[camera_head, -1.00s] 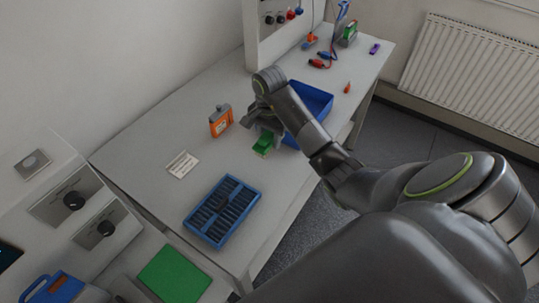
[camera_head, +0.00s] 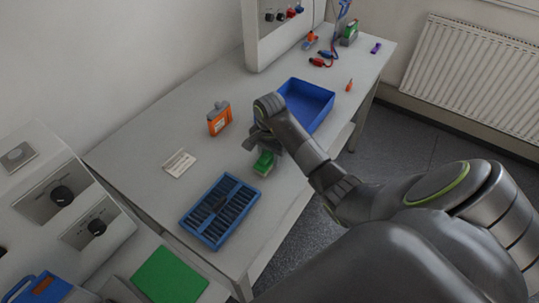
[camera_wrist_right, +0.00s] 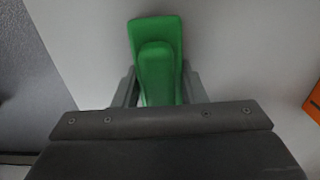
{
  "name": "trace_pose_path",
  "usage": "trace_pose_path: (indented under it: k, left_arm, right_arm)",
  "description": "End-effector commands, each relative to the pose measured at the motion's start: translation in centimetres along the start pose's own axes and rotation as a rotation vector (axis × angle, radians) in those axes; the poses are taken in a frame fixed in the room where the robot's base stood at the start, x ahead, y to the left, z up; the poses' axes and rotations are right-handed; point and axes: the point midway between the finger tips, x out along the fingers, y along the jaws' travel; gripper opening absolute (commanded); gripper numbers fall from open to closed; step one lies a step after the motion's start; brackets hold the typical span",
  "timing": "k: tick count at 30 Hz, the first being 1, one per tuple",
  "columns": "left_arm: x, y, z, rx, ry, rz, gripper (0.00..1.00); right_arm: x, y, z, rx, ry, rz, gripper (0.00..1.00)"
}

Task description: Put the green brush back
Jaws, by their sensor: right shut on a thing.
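The green brush (camera_head: 264,163) is in my right gripper (camera_head: 262,152), over the table between the blue slotted rack and the blue bin. In the right wrist view the green brush (camera_wrist_right: 156,60) sits between the two grey fingers of my right gripper (camera_wrist_right: 158,88), which are shut on it. I cannot tell whether the brush touches the table. My left gripper is not in view.
A blue slotted rack (camera_head: 236,180) lies near the table's front. A white label card (camera_head: 179,163) and an orange bottle (camera_head: 219,118) are to the left. An open blue bin (camera_head: 322,92) stands behind.

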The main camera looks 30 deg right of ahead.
Motion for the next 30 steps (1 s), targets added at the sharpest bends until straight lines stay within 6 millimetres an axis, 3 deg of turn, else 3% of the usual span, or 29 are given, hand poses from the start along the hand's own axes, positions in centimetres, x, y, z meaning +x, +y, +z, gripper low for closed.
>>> trace_pose_path:
  k: [5, 6, 10, 23, 26, 30]
  left_arm:
    - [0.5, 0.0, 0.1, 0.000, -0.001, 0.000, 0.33]
    - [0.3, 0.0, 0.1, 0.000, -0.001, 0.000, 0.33]
    - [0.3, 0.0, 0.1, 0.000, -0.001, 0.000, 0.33]
    - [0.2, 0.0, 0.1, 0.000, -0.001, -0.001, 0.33]
    - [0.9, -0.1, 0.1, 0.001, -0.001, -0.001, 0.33]
    - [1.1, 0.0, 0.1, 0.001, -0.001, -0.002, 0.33]
  right_arm:
    - [0.4, 0.0, 0.0, 0.000, 0.001, -0.001, 0.17]
    - [0.2, 0.0, 0.0, 0.000, 0.001, 0.000, 0.42]
    - [0.2, 0.0, 0.0, 0.000, 0.000, 0.000, 0.59]
    - [-0.4, -0.1, -0.1, 0.000, 0.002, -0.002, 0.60]
    - [-1.9, -0.1, -0.1, -0.001, 0.004, -0.006, 0.60]
    - [-5.3, -0.1, -0.2, -0.001, 0.006, -0.006, 0.60]
